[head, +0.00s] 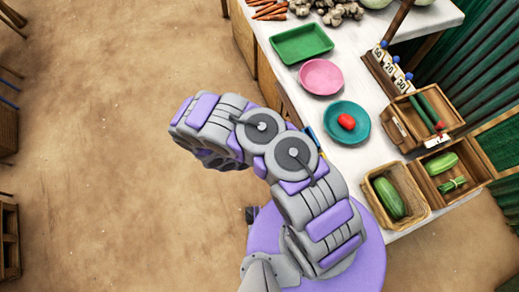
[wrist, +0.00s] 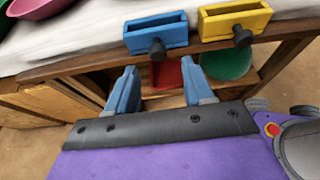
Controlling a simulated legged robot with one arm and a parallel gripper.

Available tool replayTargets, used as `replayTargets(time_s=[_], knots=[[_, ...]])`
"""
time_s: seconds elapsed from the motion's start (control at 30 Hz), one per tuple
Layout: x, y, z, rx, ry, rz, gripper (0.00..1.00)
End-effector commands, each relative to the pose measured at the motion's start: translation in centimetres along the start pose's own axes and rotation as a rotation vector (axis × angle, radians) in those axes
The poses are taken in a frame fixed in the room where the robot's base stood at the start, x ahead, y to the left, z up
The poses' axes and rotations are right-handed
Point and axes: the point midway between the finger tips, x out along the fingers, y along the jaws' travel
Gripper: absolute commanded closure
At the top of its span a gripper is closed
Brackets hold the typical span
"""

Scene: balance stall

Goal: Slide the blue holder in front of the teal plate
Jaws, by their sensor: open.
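The teal plate (head: 347,122) lies on the white counter in the head view, with a red item (head: 347,121) on it. The blue holder (wrist: 155,32), a small open-topped block with a dark knob on its front, sits at the counter's front edge in the wrist view. In the head view my arm hides most of it. My gripper (wrist: 159,66) is open and empty, its two blue fingers pointing at the blue holder from just in front of the edge, apart from it. The gripper is hidden in the head view.
A yellow holder (wrist: 235,20) stands right of the blue one, with a small gap. A pink plate (head: 321,77) and green tray (head: 301,43) lie farther along the counter. Crates with vegetables (head: 396,194) stand at the right. A red item and a green bowl (wrist: 226,64) show below the edge.

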Motion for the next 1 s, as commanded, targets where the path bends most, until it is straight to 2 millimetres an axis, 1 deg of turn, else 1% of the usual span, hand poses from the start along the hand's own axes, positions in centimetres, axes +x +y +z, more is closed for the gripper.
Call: replayTargets(time_s=[0.03, 0.2, 0.4, 0.5, 0.6, 0.7, 1.0], knots=[[-1.4, 0.1, 0.2, 0.001, 0.002, 0.005, 0.48], [-5.2, 0.1, 0.2, 0.0, 0.0, 0.005, 0.48], [-9.2, 0.1, 0.1, 0.0, 0.004, 0.003, 0.48], [-10.6, 0.1, 0.0, 0.001, 0.004, 0.003, 0.48], [-11.6, 0.1, 0.0, 0.001, 0.001, 0.001, 0.48], [-12.0, 0.0, 0.0, -0.001, 0.001, 0.0, 0.48], [-12.2, 0.0, 0.0, -0.002, 0.001, -0.002, 0.48]])
